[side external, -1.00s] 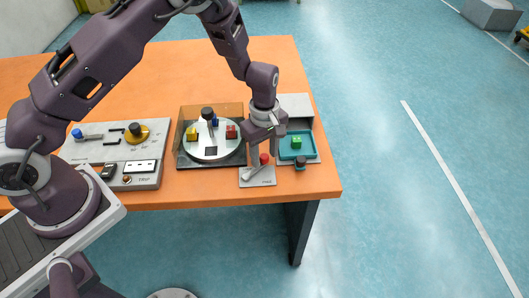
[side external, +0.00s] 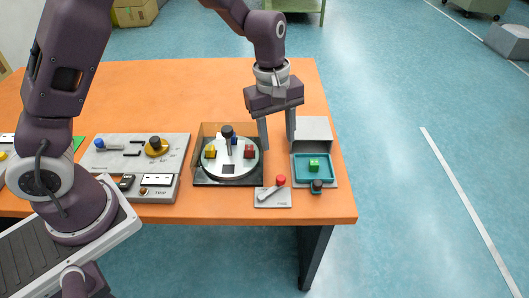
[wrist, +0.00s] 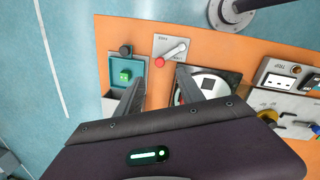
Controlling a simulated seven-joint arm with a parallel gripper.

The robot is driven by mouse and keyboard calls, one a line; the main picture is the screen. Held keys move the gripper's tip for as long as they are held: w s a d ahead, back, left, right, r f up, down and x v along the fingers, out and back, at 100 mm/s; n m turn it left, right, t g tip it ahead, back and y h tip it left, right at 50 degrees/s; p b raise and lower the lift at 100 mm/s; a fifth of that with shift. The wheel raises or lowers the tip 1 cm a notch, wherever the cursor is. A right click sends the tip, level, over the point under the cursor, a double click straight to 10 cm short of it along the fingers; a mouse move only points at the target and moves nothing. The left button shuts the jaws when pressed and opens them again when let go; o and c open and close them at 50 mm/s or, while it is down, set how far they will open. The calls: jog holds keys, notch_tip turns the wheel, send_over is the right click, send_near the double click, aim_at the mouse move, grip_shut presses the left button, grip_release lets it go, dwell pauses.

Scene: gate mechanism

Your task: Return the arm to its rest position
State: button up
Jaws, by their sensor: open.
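My gripper (side external: 277,145) is open and empty, fingers pointing down. In the side view it hangs above the table between the turntable box and the grey bin. In the wrist view its two fingers (wrist: 158,95) stand apart over the table, with nothing between them. The lever plate (side external: 272,197) with its red-knobbed lever (side external: 280,181) lies in front of the gripper and shows clear of the fingers; it also shows in the wrist view (wrist: 162,47).
The round turntable (side external: 215,171) carries yellow, blue and red blocks and a black knob. A green cube (side external: 314,166) sits in the teal tray (side external: 329,178). A control panel (side external: 105,157) stands left. The orange table's (side external: 180,85) back area is clear.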

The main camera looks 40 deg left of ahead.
jog(key=s+a+r+m+t, duration=0.1)
jog(key=s+r+m, duration=0.1)
jog(key=s+r, duration=0.3)
jog(key=s+a+r+m+t, duration=0.1)
jog(key=s+r+m, duration=0.2)
jog(key=r, duration=0.4)
jog(key=s+a+r+m+t, duration=0.1)
jog(key=s+m, duration=0.1)
jog(key=s, duration=0.3)
jog(key=s+a+r+m+t, duration=0.1)
jog(key=s+r+m, duration=0.1)
jog(key=s, duration=0.4)
jog(key=s+a+r+m+y, duration=0.1)
jog(key=s+r+m, duration=0.1)
jog(key=s+m, duration=0.2)
jog(key=shift+s+a+t, duration=0.35)
jog(key=shift+s+t, duration=0.05)
jog(key=shift+s, duration=0.65)
